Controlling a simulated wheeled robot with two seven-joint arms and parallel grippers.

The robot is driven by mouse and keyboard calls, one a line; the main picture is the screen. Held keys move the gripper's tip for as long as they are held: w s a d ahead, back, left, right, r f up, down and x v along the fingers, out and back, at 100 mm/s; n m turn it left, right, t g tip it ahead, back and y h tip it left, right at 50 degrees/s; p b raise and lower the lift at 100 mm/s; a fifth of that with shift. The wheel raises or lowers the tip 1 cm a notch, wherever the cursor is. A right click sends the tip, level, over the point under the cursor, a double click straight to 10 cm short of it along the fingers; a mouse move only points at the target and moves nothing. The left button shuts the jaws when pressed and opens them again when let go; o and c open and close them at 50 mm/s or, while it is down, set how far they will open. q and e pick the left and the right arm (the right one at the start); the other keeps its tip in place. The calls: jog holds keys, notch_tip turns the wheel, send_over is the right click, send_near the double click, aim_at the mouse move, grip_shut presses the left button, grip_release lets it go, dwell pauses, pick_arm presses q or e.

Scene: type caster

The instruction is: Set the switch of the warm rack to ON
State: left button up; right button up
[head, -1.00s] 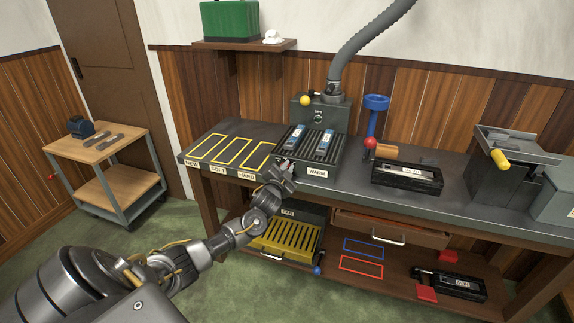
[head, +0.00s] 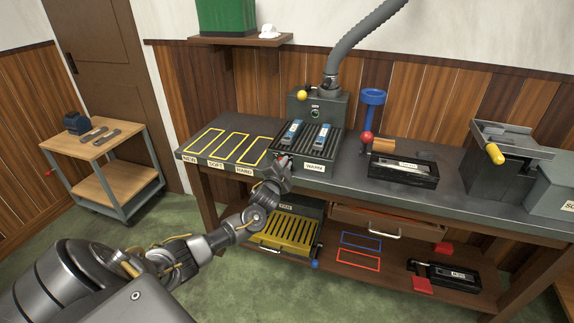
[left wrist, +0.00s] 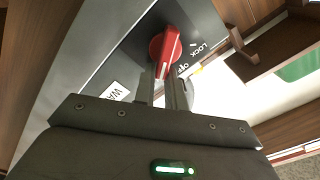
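The warm rack (head: 335,147) is a dark ribbed unit with a WARM label, on the bench. Its switch is a red knob (left wrist: 165,48) with a narrow lever. In the left wrist view, the words OFF and LOCK are printed on the panel to its right; no ON mark is visible. My left gripper (head: 282,166) is at the rack's front left corner. Its two fingers (left wrist: 164,84) are a small gap apart, at either side of the lever's near end. Whether they press on it is unclear. My right gripper is out of view.
Two blue-and-silver pieces (head: 322,137) lie on the rack. Yellow-outlined spaces (head: 232,149) are to its left on the bench. A grey housing with a hose (head: 318,108) stands behind it. A black box (head: 403,171) is to the right. A yellow slotted rack (head: 285,231) sits below.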

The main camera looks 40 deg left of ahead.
pick_arm(q)
jog(key=o, duration=0.4)
jog(key=shift+s+a+f, duration=0.3)
jog(key=shift+a+f, duration=0.15)
jog(key=shift+a, duration=0.05)
jog(key=shift+o, duration=0.2)
jog(key=v, duration=1)
jog(key=shift+s+d, duration=0.3)
jog(key=shift+d, duration=0.05)
jog(key=shift+r, duration=0.1)
